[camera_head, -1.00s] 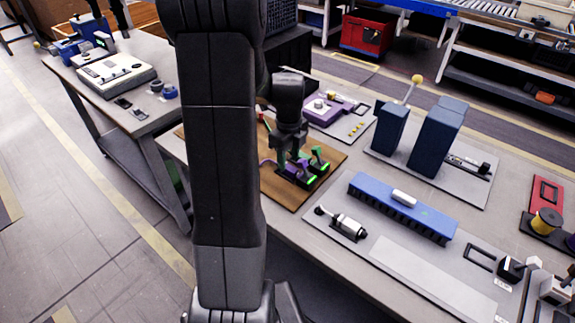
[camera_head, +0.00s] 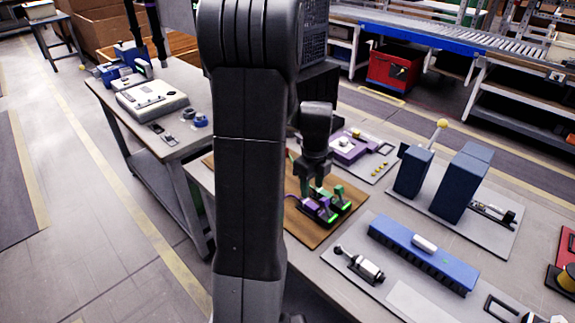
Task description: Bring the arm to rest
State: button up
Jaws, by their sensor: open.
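My dark gripper (camera_head: 314,187) points down over a brown board (camera_head: 311,233) on the grey bench. Its jaws are open. Just below and beside the fingers is a small dark fixture (camera_head: 322,209) with purple and green parts. I cannot tell whether the fingers touch it. No held thing can be made out. My arm stands upright through the middle of the view and hides part of the bench and the board's left side.
Behind the board is a purple device (camera_head: 348,146) on a grey plate. To the right stand tall blue blocks (camera_head: 462,184) and a long blue bar (camera_head: 424,254). A white-and-black cylinder (camera_head: 361,266) lies in front. A second bench (camera_head: 165,75) stands to the left, with open floor before it.

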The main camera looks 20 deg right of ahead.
aim_at(311, 204)
jog(key=shift+f+b, duration=2.75)
jog(key=shift+f, duration=0.85)
jog(key=shift+w+a+r, duration=0.1)
jog(key=shift+w+r, duration=0.05)
jog(key=shift+w, duration=0.05)
